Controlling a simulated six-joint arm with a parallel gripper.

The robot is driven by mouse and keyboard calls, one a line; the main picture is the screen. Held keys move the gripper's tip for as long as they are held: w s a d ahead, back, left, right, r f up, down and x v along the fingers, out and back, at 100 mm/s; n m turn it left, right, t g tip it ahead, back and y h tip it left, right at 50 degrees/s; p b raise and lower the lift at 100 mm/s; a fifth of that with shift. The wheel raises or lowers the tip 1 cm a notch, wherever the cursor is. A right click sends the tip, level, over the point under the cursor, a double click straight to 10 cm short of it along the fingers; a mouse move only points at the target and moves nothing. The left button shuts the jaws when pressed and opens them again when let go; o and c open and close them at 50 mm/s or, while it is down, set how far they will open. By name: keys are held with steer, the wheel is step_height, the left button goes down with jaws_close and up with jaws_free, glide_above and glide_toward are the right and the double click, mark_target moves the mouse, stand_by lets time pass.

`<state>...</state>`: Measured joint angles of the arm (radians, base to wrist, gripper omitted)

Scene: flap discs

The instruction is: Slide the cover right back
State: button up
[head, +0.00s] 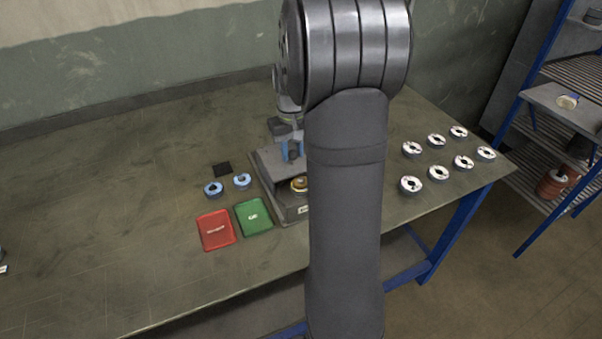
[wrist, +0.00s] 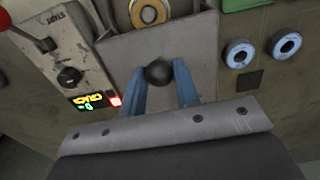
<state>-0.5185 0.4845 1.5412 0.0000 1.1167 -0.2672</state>
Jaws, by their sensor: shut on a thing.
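The grey cover (wrist: 198,45) is a flat plate on the fixture (head: 265,178), with a round black knob (wrist: 158,72) on it. My gripper (wrist: 160,84) has its blue fingers on either side of the knob, shut on it. In the head view my gripper (head: 292,151) is over the back part of the fixture, and my arm hides the fixture's right side. A gold-rimmed disc (wrist: 150,13) lies uncovered in the fixture, beyond the cover's edge in the wrist view. It also shows in the head view (head: 299,184).
A control panel with a dial (wrist: 70,77), lit display (wrist: 88,101) and red light (wrist: 115,101) adjoins the cover. Red (head: 216,230) and green (head: 253,217) trays, two blue discs (head: 213,188) and a black square (head: 222,168) lie left. Several white-faced discs (head: 438,172) lie right.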

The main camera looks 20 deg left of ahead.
steer(key=shift+w+a, duration=2.15)
steer(key=shift+w, duration=0.05)
steer(key=o, duration=0.8)
steer(key=shift+c, duration=0.2)
step_height(320, 180, up, 8)
